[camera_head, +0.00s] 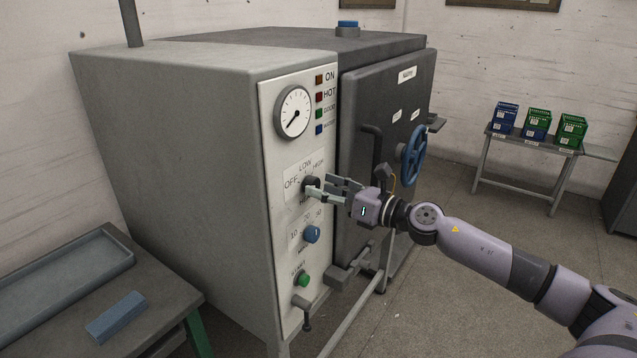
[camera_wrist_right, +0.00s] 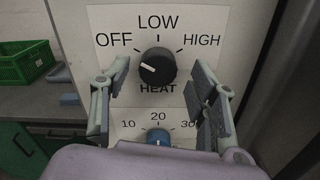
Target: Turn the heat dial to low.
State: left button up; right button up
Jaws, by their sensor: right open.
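The black heat dial (camera_wrist_right: 157,67) is on the white control panel, under the labels OFF, LOW and HIGH. Its white pointer mark is toward the upper left, on the OFF side. In the head view the dial (camera_head: 311,184) is partly hidden by my right gripper (camera_head: 319,188). My right gripper is open, and in the right wrist view its fingers (camera_wrist_right: 160,98) stand to the left and right of the dial, apart from it. My left gripper is in neither view.
Below is a blue timer knob (camera_head: 312,234) and a green button (camera_head: 303,280). A round gauge (camera_head: 293,112) is above. Right of the panel are the dark door (camera_head: 385,95) and its blue handwheel (camera_head: 413,155). A bench (camera_head: 165,290) stands at the left.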

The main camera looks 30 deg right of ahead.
jog(key=shift+p+x, duration=0.35)
jog(key=shift+x, duration=0.65)
jog(key=c, duration=1.2)
jog(key=shift+o, duration=0.2)
